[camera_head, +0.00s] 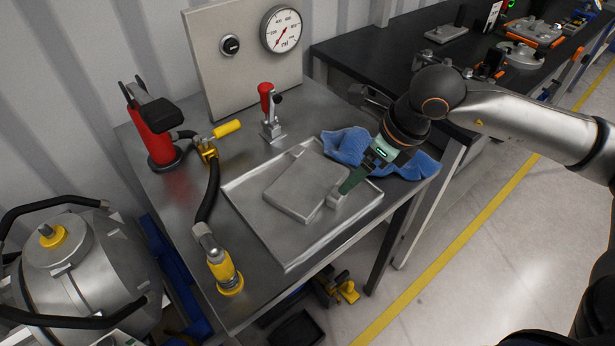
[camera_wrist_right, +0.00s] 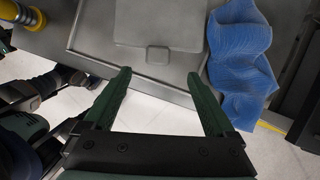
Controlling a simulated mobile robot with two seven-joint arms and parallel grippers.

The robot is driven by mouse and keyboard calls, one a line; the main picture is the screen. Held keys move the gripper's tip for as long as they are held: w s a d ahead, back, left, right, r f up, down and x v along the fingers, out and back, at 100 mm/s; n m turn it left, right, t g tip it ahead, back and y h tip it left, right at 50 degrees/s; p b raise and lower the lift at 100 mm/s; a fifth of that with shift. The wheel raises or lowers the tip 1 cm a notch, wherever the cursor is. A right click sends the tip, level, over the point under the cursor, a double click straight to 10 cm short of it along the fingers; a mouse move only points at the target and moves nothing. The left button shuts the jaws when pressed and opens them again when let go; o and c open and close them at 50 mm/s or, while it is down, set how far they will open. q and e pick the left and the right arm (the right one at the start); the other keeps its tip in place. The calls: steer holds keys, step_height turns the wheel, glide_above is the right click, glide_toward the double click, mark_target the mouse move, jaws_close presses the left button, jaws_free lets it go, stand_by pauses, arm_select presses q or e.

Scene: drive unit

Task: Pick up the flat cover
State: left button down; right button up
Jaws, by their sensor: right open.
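The flat cover (camera_head: 303,186) is a grey metal plate with rounded corners. It lies flat in a shallow metal tray (camera_head: 287,254) on the workbench. A small tab (camera_head: 338,197) sticks out from its front edge, and the tab also shows in the right wrist view (camera_wrist_right: 158,55). My right gripper (camera_head: 346,188) is at the tab side of the cover. In the right wrist view its two green fingers (camera_wrist_right: 160,74) are spread wide, with the tab beyond the tips and nothing between them. Exact contact or height cannot be told.
A blue cloth (camera_head: 345,146) lies beside the tray, near my right gripper. A red-handled clamp (camera_head: 268,112), a black hose (camera_head: 211,190) with yellow fittings and a red pump (camera_head: 150,128) stand around the tray. A gauge panel (camera_head: 238,55) rises behind.

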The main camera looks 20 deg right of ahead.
mark_target(312, 181)
steer(key=x, duration=0.3)
steer(key=shift+f, duration=0.15)
steer(key=shift+s+p+x, duration=0.15)
steer(key=shift+p+x, duration=0.2)
steer(key=shift+x, duration=1)
steer(key=shift+s+p+x, duration=0.15)
steer(key=shift+p+x, duration=0.15)
steer(key=shift+x, duration=1.05)
jaws_close()
steer(key=shift+w, duration=0.15)
